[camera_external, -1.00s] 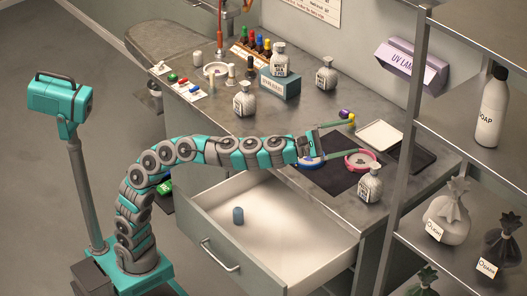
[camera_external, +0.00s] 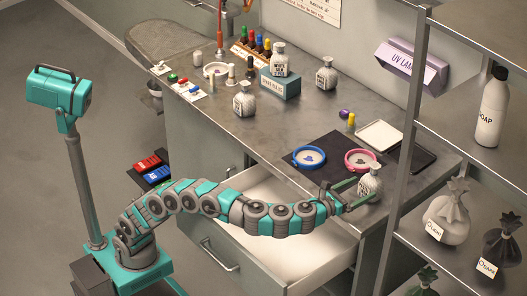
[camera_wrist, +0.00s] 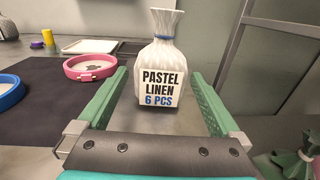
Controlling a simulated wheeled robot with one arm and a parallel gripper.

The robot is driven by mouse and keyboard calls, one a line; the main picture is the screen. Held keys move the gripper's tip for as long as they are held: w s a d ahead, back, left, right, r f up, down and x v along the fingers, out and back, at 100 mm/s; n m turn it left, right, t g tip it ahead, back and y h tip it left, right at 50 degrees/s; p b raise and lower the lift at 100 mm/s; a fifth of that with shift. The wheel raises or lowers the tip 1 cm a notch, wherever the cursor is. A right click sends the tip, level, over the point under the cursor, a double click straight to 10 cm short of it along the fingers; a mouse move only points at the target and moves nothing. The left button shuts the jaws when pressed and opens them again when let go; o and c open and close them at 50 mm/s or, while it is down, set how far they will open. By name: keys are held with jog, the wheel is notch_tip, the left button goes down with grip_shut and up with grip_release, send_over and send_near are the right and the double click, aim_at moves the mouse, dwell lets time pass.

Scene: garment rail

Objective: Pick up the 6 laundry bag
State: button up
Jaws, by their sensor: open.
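A white tied laundry bag (camera_wrist: 164,62) with a label reading "PASTEL LINEN 6 PCS" stands upright on the counter in the wrist view. It also shows at the counter's front right in the external view (camera_external: 370,182). My gripper (camera_external: 356,192) is open, its green fingers (camera_wrist: 160,97) pointing at the bag. In the wrist view the bag stands between the finger lines, near the fingertips. I cannot tell whether either finger touches it. Other white bags stand further back on the counter, one in front (camera_external: 244,98), one at the right (camera_external: 326,73) and one on a teal box (camera_external: 279,60).
A pink ring dish (camera_external: 361,160) and a blue ring dish (camera_external: 309,157) lie on a dark mat left of the bag. A white tray (camera_external: 379,135) lies behind. A shelf post (camera_external: 408,130) rises close at the right. An open drawer (camera_external: 275,205) is below my arm.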

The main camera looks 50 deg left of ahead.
aim_at(374, 183)
jog(key=shift+w+d+p, duration=0.2)
jog(key=shift+w+p, duration=0.35)
jog(key=shift+w, duration=0.85)
jog(key=shift+w+d+p, duration=0.2)
jog(key=shift+w+p, duration=0.3)
jog(key=shift+w, duration=0.9)
jog(key=c, duration=1.1)
jog(key=shift+c, duration=0.7)
jog(key=shift+r, duration=0.2)
